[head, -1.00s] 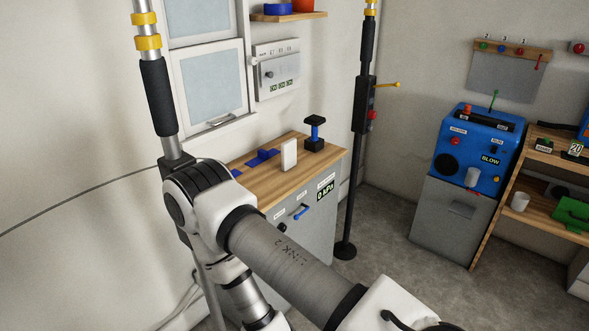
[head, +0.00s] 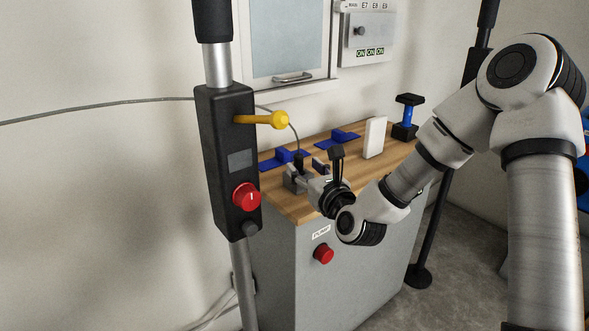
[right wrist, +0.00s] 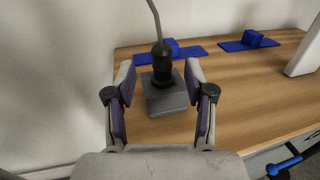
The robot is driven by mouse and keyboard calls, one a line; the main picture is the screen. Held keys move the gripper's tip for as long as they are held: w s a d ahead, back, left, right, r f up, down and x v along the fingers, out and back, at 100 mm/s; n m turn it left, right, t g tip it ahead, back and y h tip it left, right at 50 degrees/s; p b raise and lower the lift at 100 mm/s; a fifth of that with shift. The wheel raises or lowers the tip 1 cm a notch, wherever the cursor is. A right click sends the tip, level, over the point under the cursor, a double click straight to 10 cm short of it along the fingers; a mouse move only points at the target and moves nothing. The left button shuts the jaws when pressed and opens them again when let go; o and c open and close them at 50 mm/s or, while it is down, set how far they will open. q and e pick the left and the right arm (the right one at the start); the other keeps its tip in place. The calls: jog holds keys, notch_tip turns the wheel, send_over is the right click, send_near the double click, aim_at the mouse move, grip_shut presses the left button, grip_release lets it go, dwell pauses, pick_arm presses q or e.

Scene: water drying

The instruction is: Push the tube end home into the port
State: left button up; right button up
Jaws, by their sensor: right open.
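The tube is a thin grey line (head: 130,101) that runs along the wall and bends down to a black tube end (head: 299,159). In the right wrist view the black tube end (right wrist: 161,65) stands upright on a grey block (right wrist: 166,99), which looks like the port. I cannot tell how deep it sits. My right gripper (head: 305,172) is at the tube end above the counter. In the right wrist view my right gripper (right wrist: 161,72) is open, with one finger on each side of the tube end and gaps visible. My left gripper is not in view.
Blue holders (head: 338,137) lie behind on the wooden counter (head: 290,206). A white upright block (head: 374,138) and a black-and-blue plunger (head: 406,117) stand to the right. A black post box (head: 228,160) with a yellow lever (head: 265,120) rises at the front left.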

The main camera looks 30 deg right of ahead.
aim_at(301, 161)
jog(key=w, duration=0.2)
jog(key=w+d, duration=0.1)
jog(key=w, duration=0.2)
jog(key=shift+s+r, duration=0.15)
jog(key=shift+s, duration=0.1)
grip_shut()
